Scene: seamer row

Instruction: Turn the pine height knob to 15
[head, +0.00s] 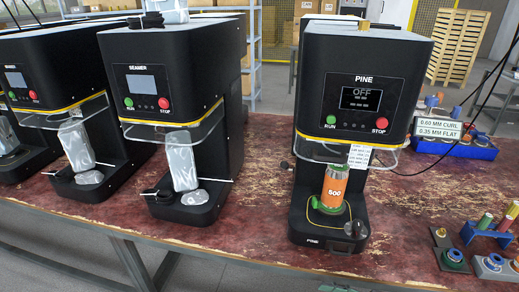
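The PINE seamer (362,85) stands on the table right of centre, black, with its display (361,99) reading OFF. A green RUN button (331,119) and a red STOP button (381,123) sit below the display. An orange can (334,186) marked 500 stands upright on its green base plate (328,206). A small dark round part (356,229) sits at the front right of the machine's base; I cannot tell if it is the height knob, and no number on it is readable. A small dark knob (285,165) shows at the machine's left side. Neither gripper is in view.
Similar SEAMER machines (147,85) with grey-wrapped parts stand to the left. A sign (446,128) reads 0.60 MM CURL, 0.35 MM FLAT. Small coloured tools and blocks (489,233) lie at the right. The red table (255,215) is clear between the machines.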

